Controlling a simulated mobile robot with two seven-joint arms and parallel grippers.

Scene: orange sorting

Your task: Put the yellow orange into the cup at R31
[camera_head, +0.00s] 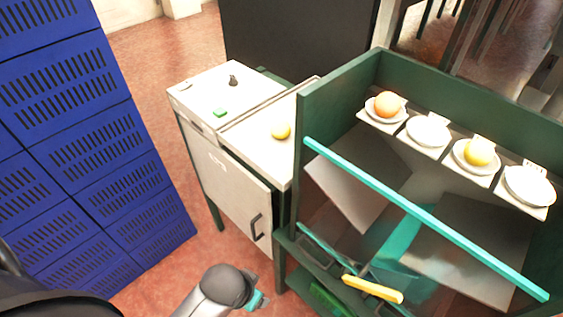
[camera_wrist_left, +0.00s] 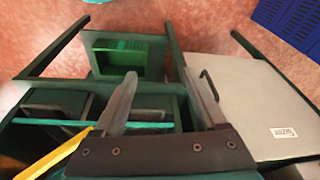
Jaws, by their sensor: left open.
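A yellow orange (camera_head: 281,132) lies on the white cabinet top, left of the green sorting stand. A second yellow orange (camera_head: 479,153) sits in the third white cup (camera_head: 462,165) from the left on the stand's shelf. An orange-coloured fruit (camera_head: 384,104) sits in the leftmost cup (camera_head: 371,114). The second cup (camera_head: 428,131) and the rightmost cup (camera_head: 528,186) look empty. The cup labels are too small to read. My left gripper (camera_head: 257,300) is low in front of the stand; its fingers (camera_wrist_left: 160,82) are apart and empty in the left wrist view. My right gripper is not seen.
The green stand (camera_head: 333,85) has a teal bar (camera_head: 420,213) across its front and a yellow handle (camera_head: 372,289) below. The white cabinet (camera_head: 225,182) has a dark door handle. Blue drawers (camera_head: 75,130) stand at left. Red floor lies between.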

